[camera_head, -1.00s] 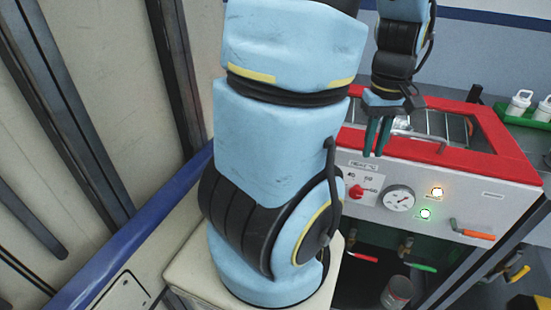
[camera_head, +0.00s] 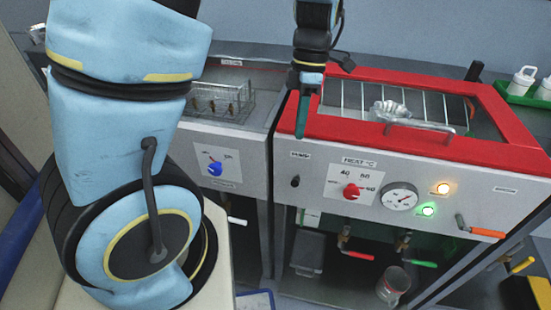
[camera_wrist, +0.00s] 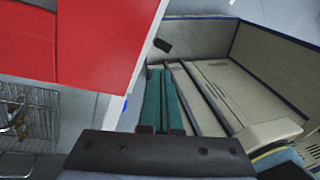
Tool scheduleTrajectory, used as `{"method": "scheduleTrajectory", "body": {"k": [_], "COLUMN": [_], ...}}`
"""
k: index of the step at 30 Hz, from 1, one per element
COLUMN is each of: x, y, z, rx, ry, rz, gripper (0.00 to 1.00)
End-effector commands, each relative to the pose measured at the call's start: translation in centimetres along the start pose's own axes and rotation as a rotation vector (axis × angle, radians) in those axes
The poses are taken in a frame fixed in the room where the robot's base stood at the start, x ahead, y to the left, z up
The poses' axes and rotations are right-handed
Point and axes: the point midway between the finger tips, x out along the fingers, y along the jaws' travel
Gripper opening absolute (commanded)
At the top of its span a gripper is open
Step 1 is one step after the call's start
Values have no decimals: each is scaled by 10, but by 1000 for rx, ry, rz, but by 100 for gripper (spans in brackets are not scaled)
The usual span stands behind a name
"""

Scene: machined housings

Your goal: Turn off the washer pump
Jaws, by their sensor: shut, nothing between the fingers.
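The red-topped washer (camera_head: 455,155) stands at the right in the head view. Its white front panel has a label that appears to read PUMP, with a small black switch (camera_head: 295,181) below it. I cannot tell the switch's position. My gripper (camera_head: 300,135) points down at the washer's upper left corner, above and apart from the switch in the picture. Its teal fingers are together and empty. In the wrist view the shut fingers (camera_wrist: 163,72) are near the middle, with the washer's red top at upper left. The switch is not discernible there.
Right of the switch are a red heat dial (camera_head: 351,191), a round gauge (camera_head: 399,197), and lit amber (camera_head: 443,188) and green (camera_head: 428,210) lamps. A neighbouring unit has a blue knob (camera_head: 215,168) and a wire basket (camera_head: 217,101). Coloured valve handles sit below the washer.

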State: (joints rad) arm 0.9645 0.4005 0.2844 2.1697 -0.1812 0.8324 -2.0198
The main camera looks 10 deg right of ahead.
Motion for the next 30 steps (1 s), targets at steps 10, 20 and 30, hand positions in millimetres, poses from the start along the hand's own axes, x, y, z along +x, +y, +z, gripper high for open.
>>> {"method": "scheduleTrajectory", "body": {"k": [10, 20, 30], "x": [1, 20, 79], "y": [-1, -2, -2], "z": [3, 2, 1], "rx": [-19, -20, -20], "ry": [4, 7, 7], "rz": [-2, -6, -6], "gripper": [0, 0, 0]}}
